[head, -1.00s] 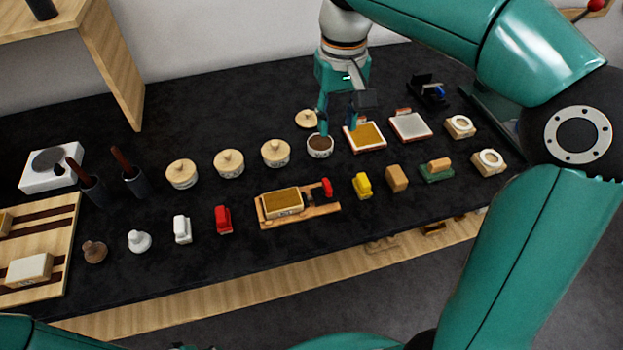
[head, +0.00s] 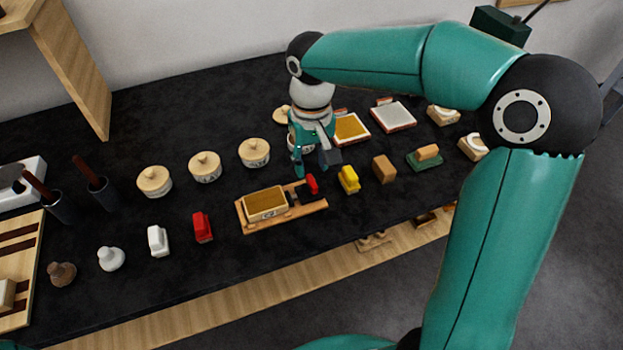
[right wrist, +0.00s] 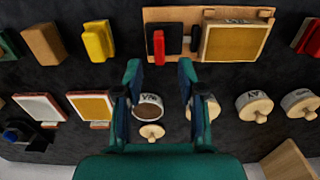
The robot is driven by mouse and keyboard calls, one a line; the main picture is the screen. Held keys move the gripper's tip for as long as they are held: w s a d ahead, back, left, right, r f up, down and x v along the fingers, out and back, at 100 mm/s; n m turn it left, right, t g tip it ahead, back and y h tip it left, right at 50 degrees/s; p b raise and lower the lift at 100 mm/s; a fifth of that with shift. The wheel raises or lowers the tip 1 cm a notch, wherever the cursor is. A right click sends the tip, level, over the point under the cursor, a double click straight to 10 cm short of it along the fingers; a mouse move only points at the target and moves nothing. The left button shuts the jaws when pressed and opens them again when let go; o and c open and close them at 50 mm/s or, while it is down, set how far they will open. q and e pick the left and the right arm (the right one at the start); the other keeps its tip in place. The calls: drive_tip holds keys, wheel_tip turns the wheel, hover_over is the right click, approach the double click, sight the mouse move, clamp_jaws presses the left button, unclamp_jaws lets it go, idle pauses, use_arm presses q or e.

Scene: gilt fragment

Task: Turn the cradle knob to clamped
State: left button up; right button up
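The cradle (head: 308,206) is a wooden board on the black bench, holding a gold-faced block (head: 266,204). The red cradle knob (head: 312,184) stands at its right end. In the right wrist view the cradle (right wrist: 160,15) is at the top and the red knob (right wrist: 158,47) stands upright on a dark plate. My right gripper (head: 312,172) is open and empty, pointing down just behind the knob. In the right wrist view its fingertips (right wrist: 159,70) are apart, with the knob beyond the gap between them; no contact shows. My left gripper is not in view.
An open jar (right wrist: 149,106) shows between my right fingers, its lid (right wrist: 151,131) beside it. Lidded jars (head: 205,168) stand left of the gripper. A yellow block (head: 348,180) is right of the knob, a red block (head: 202,228) left of the cradle. Bench in front of the cradle is clear.

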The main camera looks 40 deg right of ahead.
sight(312, 180)
wheel_tip(312, 180, down, 6)
drive_tip(key=shift+r, duration=0.1)
clamp_jaws()
idle(0.4)
